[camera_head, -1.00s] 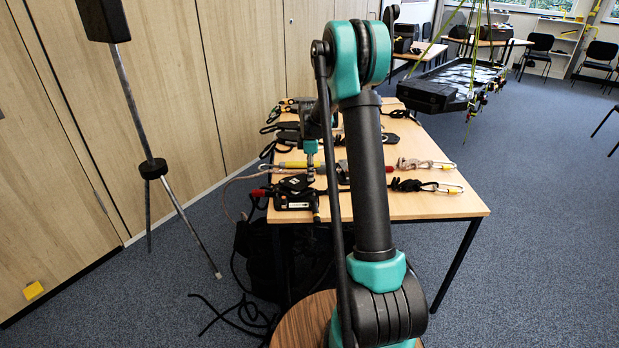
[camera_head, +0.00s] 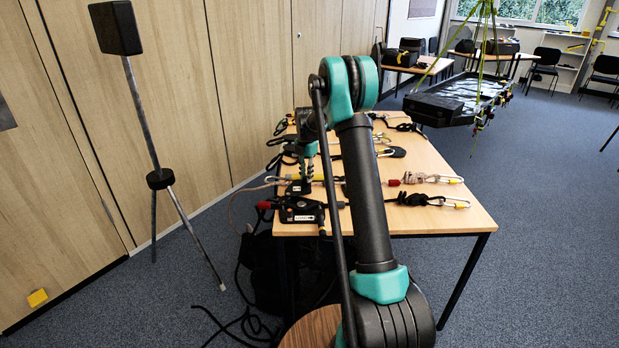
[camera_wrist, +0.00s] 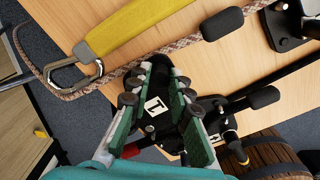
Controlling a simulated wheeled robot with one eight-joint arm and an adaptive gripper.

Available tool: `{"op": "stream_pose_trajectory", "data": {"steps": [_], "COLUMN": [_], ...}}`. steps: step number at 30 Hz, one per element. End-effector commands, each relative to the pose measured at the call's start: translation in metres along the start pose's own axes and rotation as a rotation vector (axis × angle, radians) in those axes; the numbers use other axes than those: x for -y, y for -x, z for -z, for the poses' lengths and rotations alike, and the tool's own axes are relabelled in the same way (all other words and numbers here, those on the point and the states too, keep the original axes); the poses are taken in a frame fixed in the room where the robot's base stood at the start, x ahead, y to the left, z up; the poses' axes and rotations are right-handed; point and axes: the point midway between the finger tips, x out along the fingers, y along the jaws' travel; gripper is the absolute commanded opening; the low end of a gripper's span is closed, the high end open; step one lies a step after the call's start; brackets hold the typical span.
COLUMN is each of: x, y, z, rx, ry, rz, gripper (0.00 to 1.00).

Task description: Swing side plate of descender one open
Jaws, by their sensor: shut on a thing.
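Descender one (camera_head: 300,210) is a black device near the left front of the wooden table, with a small white label on it. My gripper (camera_head: 303,180) is just above and behind it. In the wrist view my gripper (camera_wrist: 163,75) is shut on a black side plate (camera_wrist: 156,120) bearing a white label with a "1". The fingers lie on both sides of this plate. The darker descender body (camera_wrist: 205,110) shows to its right, partly hidden by the right finger. The plate appears turned off the body, but how far is unclear.
A yellow sleeve with a carabiner (camera_wrist: 75,75) and a speckled rope lie beyond the gripper. Carabiners with cord (camera_head: 430,200) lie to the right on the table (camera_head: 440,218). A tripod stand (camera_head: 160,180) stands to the left. A black litter hangs at the back right.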

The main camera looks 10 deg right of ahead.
Motion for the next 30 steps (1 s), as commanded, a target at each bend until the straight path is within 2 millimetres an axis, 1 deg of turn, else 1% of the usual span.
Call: {"op": "stream_pose_trajectory", "data": {"steps": [7,21,22,26,27,30], "x": [-0.0070,-0.0080,-0.0080,-0.0080,-0.0079,-0.0079], "y": [0.0000,0.0000,0.0000,0.0000,0.0000,0.0000], "z": [0.0006,0.0009,0.0009,0.0009,0.0009,0.0009], "rx": [0.000,0.000,0.000,0.000,0.000,0.000], "ry": [0.062,0.072,0.072,0.072,0.072,0.072], "rz": [0.000,0.000,0.000,0.000,0.000,0.000], "gripper": [0.00,0.00,0.23,0.39,0.41,0.41]}}
